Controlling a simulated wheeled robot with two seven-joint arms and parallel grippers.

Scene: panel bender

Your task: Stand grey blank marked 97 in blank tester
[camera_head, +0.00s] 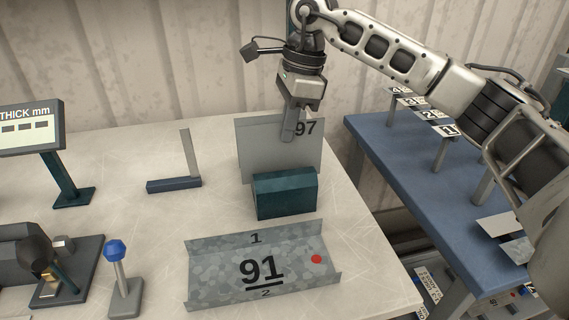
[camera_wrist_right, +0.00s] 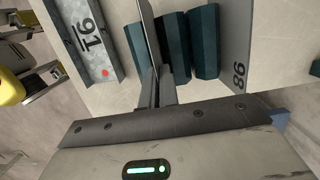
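A grey blank marked 97 (camera_head: 262,150) stands upright behind a teal block (camera_head: 285,195) on the pale table. My right gripper (camera_head: 289,134) points down at the blank's upper edge, left of the number. In the right wrist view its fingers (camera_wrist_right: 156,97) are closed on a thin plate (camera_wrist_right: 149,38) seen edge-on, beside teal slabs (camera_wrist_right: 173,45). The blank's lower edge is hidden, so I cannot tell if it touches the bottom. Which fixture is the blank tester carries no label. My left gripper is out of view.
A second grey plate (camera_wrist_right: 237,45), number like 98, stands past the slabs. A bent sheet marked 91 (camera_head: 262,285) lies in front. A THICK mm display (camera_head: 30,126), a blue base with grey post (camera_head: 174,184) and a blue-knobbed lever (camera_head: 118,275) stand left. A blue table (camera_head: 400,165) is right.

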